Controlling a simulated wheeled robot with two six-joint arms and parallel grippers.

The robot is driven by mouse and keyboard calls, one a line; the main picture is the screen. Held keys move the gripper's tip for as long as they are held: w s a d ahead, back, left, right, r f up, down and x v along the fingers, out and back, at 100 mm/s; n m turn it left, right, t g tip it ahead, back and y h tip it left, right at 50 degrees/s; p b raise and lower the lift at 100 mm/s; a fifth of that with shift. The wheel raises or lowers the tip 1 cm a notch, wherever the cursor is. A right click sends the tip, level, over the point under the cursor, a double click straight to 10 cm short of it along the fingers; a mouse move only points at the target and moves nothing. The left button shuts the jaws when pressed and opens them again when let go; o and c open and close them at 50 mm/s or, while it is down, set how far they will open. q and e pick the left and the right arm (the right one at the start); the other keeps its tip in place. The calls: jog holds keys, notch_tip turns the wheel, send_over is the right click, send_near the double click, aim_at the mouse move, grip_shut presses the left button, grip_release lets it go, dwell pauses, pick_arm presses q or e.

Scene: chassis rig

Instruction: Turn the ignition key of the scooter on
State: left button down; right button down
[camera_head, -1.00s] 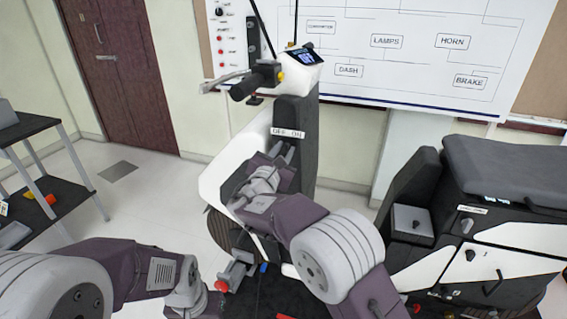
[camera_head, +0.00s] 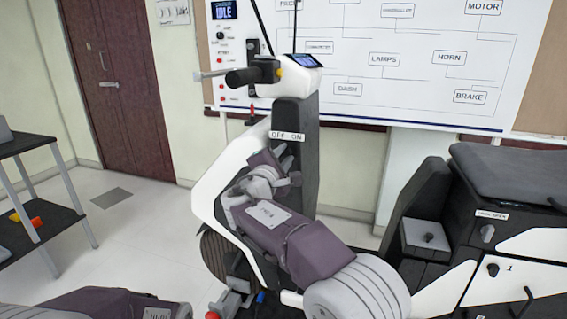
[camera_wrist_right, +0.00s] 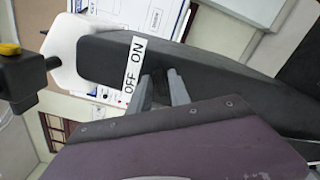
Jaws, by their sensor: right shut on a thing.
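The white and black scooter (camera_head: 235,165) stands upright with its dark front column (camera_head: 295,112) facing me. An OFF/ON label (camera_head: 287,136) is on the column; it shows sideways in the right wrist view (camera_wrist_right: 134,66). My right gripper (camera_head: 284,158) is at the column just below this label. In the right wrist view its two grey fingers (camera_wrist_right: 161,88) close around a small dark piece, which I take as the ignition key; its shape and angle are mostly hidden. My left arm shows only at the bottom left, its gripper out of view.
The handlebar grip (camera_head: 243,77) and lit dash (camera_head: 304,61) are above my right gripper. A wiring board (camera_head: 420,75) hangs behind; its display (camera_head: 223,10) reads IDLE. A black-seated unit (camera_head: 500,175) stands right, a shelf (camera_head: 40,215) left.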

dwell(0.3)
jog(key=c, duration=1.4)
grip_release()
jog(key=shift+c, duration=0.2)
jog(key=v, duration=0.9)
